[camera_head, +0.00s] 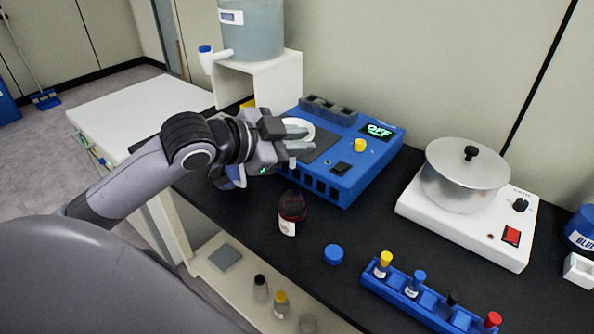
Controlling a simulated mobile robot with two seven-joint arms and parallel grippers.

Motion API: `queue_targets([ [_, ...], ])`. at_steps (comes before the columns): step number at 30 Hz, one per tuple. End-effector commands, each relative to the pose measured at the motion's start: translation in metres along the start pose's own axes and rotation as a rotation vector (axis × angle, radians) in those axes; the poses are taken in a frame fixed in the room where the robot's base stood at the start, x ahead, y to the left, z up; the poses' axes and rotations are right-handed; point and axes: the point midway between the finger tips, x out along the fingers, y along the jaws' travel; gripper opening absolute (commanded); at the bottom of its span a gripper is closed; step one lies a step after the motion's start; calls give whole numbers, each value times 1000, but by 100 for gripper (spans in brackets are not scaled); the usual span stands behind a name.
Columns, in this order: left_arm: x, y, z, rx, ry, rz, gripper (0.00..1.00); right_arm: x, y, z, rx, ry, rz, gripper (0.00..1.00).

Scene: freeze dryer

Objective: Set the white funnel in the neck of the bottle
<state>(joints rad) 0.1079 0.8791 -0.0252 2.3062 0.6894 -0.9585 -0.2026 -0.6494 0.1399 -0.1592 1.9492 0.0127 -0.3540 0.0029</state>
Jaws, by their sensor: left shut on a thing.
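My left gripper (300,140) reaches in from the left and is shut on the white funnel (308,125). The funnel's pale round rim shows at the fingers; the rest of it is mostly hidden by them. The bottle (292,208) is dark red-brown with a white label and stands upright on the black bench top. No cap shows on its top. The gripper and funnel appear above and behind the bottle in the picture, apart from it, in front of the blue device. My right gripper is not in view.
A blue device (345,175) with a green "OFF" display stands behind the bottle. A blue cap (334,254) lies right of the bottle. A blue rack (425,300) with capped vials is at front right. A hotplate (475,235) carries a lidded metal pot (462,180).

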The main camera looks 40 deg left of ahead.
Motion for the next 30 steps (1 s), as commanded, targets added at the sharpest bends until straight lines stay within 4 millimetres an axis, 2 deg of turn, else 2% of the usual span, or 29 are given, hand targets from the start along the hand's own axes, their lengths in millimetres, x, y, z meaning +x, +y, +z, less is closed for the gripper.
queue_targets([
  [2,4,6,9,-4,-1,2,0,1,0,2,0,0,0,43],
  [8,9,12,19,-1,-1,1,0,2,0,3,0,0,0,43],
  [15,22,29,46,-4,0,1,0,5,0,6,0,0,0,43],
  [27,24,32,50,1,0,0,0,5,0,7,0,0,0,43],
  [28,24,32,49,1,0,0,29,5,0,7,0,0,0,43],
  [30,24,31,49,0,0,0,46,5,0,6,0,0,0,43],
])
